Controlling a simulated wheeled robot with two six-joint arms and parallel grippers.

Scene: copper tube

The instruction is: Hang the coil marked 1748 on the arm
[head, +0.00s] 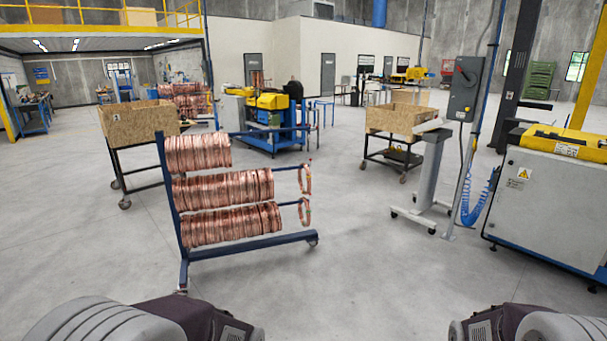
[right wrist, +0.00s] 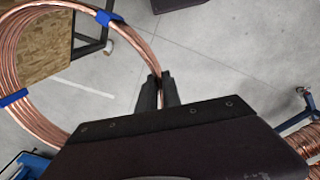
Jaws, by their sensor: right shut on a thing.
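In the right wrist view my right gripper (right wrist: 157,92) is shut on the tube of a large copper coil (right wrist: 8,62) with blue bands. The coil spreads to the left, partly cut off by the frame. I see no number on it. In the head view a blue rack (head: 250,246) stands ahead, left of centre, with three arms carrying copper coils. The top arm (head: 270,131) has coils on its left part and a bare right part. The middle and lower arms are fuller, with a separate coil near each right end. My left gripper is out of view.
A wooden crate on a cart (head: 135,120) stands behind the rack at left; another crate cart (head: 395,118) stands at the back right. A grey pedestal (head: 432,165) and a large machine (head: 550,190) are at right. The floor before and right of the rack is clear.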

